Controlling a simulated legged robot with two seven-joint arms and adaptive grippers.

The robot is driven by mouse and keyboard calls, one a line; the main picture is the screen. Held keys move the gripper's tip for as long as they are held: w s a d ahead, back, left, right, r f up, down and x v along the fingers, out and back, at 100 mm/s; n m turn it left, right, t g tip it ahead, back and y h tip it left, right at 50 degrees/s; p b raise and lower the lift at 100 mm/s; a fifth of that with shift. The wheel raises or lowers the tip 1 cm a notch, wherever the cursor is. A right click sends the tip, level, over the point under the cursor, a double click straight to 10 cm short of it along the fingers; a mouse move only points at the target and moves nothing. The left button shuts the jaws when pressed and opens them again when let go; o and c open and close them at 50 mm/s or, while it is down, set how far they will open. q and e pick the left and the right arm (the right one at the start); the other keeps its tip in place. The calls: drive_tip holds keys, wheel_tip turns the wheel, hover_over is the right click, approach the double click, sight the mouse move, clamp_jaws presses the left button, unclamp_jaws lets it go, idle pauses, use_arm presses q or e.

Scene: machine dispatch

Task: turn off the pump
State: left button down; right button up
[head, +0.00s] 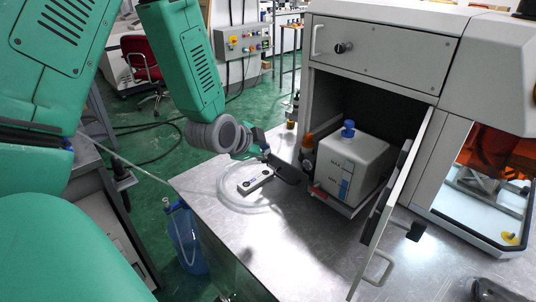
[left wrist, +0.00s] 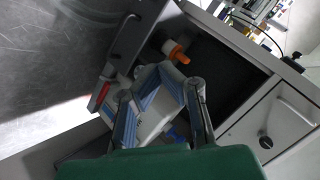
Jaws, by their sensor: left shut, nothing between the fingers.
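A small grey box (head: 255,180) with dark marks on top lies on the metal bench inside a loop of clear hose (head: 228,190); I cannot tell whether it is the pump or its switch. A blue jug (head: 187,238) with a blue top and thin tubing stands below the bench's left edge. My left gripper (head: 288,174) is shut and empty, just right of the grey box and in front of the open cabinet. Its fingers (left wrist: 158,78) also show in the left wrist view. A dark part (head: 492,290) at the lower right corner may be my right gripper; its state is unclear.
The open cabinet holds a white container (head: 352,165) with a blue cap and an orange-capped bottle (head: 307,150). Its open door (head: 392,205) juts over the bench (head: 300,245). A wall control box (head: 242,42) has coloured buttons. The bench front is mostly clear.

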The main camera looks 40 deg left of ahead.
sight(267, 160)
use_arm(q)
drive_tip(key=x, duration=1)
drive_tip(key=shift+s+a+f, duration=0.1)
drive_tip(key=shift+a+f, duration=0.15)
drive_tip(key=shift+a, duration=0.15)
drive_tip(key=shift+s+a+f, duration=0.3)
drive_tip(key=shift+a+f, duration=0.15)
drive_tip(key=shift+a, duration=0.1)
drive_tip(key=shift+s+a+f, duration=0.3)
drive_tip(key=shift+a+f, duration=0.15)
drive_tip(key=shift+a, duration=0.1)
drive_tip(key=shift+a+f, duration=0.15)
drive_tip(key=shift+a, duration=0.05)
use_arm(e)
drive_tip(key=shift+w+a, duration=0.1)
drive_tip(key=shift+a, duration=0.1)
